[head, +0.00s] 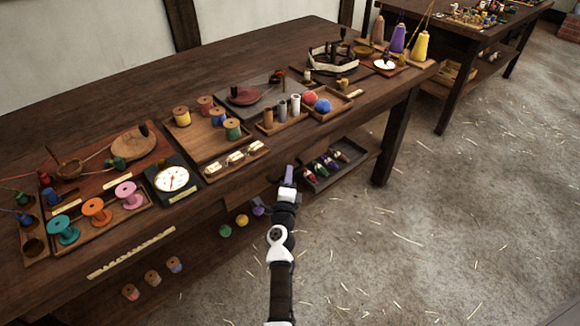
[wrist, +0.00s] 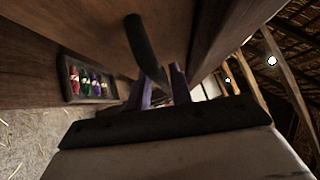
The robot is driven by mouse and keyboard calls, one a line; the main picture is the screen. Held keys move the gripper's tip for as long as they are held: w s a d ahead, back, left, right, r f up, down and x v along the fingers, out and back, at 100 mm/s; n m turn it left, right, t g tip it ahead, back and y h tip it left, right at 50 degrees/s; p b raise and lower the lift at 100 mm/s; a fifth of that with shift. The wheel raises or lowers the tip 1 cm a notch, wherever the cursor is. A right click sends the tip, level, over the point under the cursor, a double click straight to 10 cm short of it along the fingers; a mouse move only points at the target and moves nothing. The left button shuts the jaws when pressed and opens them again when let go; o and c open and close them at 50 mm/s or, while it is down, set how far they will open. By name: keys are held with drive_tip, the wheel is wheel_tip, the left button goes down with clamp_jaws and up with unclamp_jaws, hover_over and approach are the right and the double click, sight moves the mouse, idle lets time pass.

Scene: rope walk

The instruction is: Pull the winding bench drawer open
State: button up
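The winding bench (head: 215,110) runs along the left in the head view, with a dark wooden front. In the wrist view, a dark curved drawer handle (wrist: 144,42) stands out from a brown wooden front (wrist: 75,22). My gripper (head: 289,174) is at the bench's front side, below the top edge. In the wrist view its two purple fingers (wrist: 162,76) are apart, with the handle's near end at the gap between them. I cannot tell whether they touch it. The drawer's outline is not clear; the handle is hidden in the head view.
A dark tray of coloured bobbins (head: 335,162) sits low under the bench, right of my gripper; it also shows in the wrist view (wrist: 88,80). Yarn balls (head: 242,220) lie below the bench top. A second table (head: 465,40) stands at the back right. The straw-strewn floor (head: 440,220) is clear.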

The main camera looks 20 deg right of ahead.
drive_tip(key=shift+w+d, duration=0.2)
drive_tip(key=shift+w, duration=0.2)
drive_tip(key=shift+r, duration=0.1)
drive_tip(key=shift+c, duration=0.2)
clamp_jaws()
drive_tip(key=shift+s, duration=0.1)
